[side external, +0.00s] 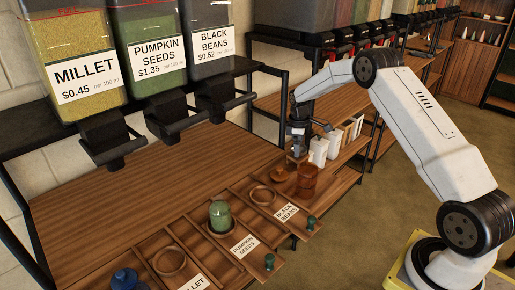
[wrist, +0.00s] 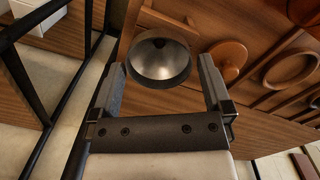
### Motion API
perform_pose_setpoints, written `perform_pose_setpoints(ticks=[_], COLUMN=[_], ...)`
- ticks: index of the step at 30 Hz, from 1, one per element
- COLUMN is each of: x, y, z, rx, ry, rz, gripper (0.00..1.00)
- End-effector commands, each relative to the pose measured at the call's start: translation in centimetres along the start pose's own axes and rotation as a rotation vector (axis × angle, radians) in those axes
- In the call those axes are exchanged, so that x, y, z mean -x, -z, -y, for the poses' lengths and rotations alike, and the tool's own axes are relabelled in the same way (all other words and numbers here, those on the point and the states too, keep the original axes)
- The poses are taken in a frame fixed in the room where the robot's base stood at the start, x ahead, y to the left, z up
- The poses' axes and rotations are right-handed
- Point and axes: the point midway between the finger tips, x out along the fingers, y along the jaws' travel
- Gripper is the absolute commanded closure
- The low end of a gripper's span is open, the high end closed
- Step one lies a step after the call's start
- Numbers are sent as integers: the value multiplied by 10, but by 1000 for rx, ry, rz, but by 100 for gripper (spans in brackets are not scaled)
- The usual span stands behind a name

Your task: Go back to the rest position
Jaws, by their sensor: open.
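My gripper (side external: 297,148) hangs at the right end of the wooden tray, close to a brown see-through jar (side external: 308,180) and a round orange-brown lid (side external: 281,175). In the wrist view its two fingers (wrist: 165,88) are spread apart. A grey metallic bowl-shaped thing (wrist: 160,62) shows between or beyond them; I cannot tell whether they touch it. The lid also shows in the wrist view (wrist: 228,58). A jar with green contents (side external: 220,216) stands upright in the tray's pumpkin seeds compartment.
Three dispensers, millet (side external: 75,60), pumpkin seeds (side external: 155,50) and black beans (side external: 208,40), hang over a bare wooden counter (side external: 140,170). Wooden rings (side external: 263,196) and a blue object (side external: 124,278) are on the tray. White containers (side external: 320,150) stand behind my gripper.

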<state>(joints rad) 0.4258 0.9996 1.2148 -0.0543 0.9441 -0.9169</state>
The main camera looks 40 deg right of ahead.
Motion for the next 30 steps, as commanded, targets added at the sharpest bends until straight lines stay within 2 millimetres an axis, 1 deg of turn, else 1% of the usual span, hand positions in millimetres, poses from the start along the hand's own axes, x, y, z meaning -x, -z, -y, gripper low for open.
perform_pose_setpoints(ticks=[30], x=[57], y=[-2], z=[-1], rx=[0], ry=[-1], rz=[-1], gripper=[0])
